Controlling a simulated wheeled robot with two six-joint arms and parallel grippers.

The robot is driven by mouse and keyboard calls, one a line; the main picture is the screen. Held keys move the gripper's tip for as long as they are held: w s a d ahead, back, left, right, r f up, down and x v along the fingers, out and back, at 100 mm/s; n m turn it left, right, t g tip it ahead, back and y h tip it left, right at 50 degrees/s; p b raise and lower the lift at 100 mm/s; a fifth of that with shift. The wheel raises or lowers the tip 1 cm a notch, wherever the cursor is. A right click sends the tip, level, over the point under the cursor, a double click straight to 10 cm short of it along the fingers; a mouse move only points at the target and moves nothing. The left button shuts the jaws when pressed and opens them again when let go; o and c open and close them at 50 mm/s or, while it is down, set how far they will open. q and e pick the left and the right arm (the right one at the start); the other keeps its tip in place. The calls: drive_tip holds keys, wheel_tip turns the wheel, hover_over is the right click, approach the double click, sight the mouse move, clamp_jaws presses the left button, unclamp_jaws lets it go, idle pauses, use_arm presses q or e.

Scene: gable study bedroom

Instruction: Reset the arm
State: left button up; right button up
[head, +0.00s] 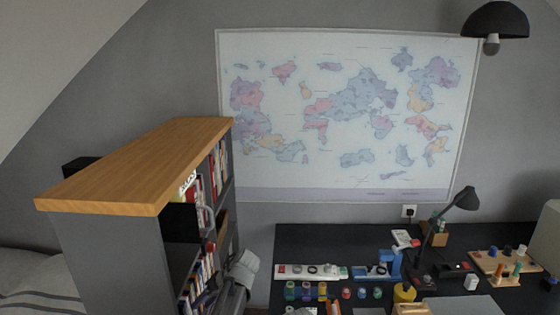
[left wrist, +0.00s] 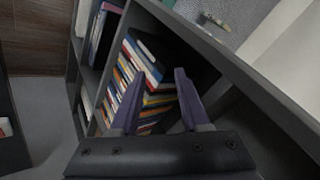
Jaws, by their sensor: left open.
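My left gripper (left wrist: 158,78) shows its two dark purple fingers in the left wrist view. They are spread apart, with nothing held between them. The fingers point toward a row of books (left wrist: 145,75) in a dark grey bookcase (left wrist: 232,65); whether they touch the books I cannot tell. In the head view my grey left arm shows low, just right of the bookcase (head: 105,262), and its fingers cannot be made out clearly. My right gripper is in neither view.
The bookcase has a wooden top (head: 145,160) and stands close on the left. A black desk (head: 300,240) on the right carries a desk lamp (head: 466,199), a pegboard (head: 490,265) and several small items. A bed (head: 35,280) lies at the far left.

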use_arm(q)
drive_tip(key=s+d+f+m+h, duration=0.2)
drive_tip(key=s+d+m+h, duration=0.15)
drive_tip(key=s, duration=0.45)
drive_tip(key=s+d+f+m+h, duration=0.2)
drive_tip(key=s+f+m+h, duration=0.15)
drive_tip(key=s, duration=0.45)
drive_tip(key=s+d+m+g, duration=0.1)
drive_tip(key=s+d+m, duration=0.2)
drive_tip(key=d, duration=0.8)
drive_tip(key=shift+s+r+y, duration=0.3)
drive_tip(key=shift+s+r, duration=0.15)
drive_tip(key=shift+s, duration=0.75)
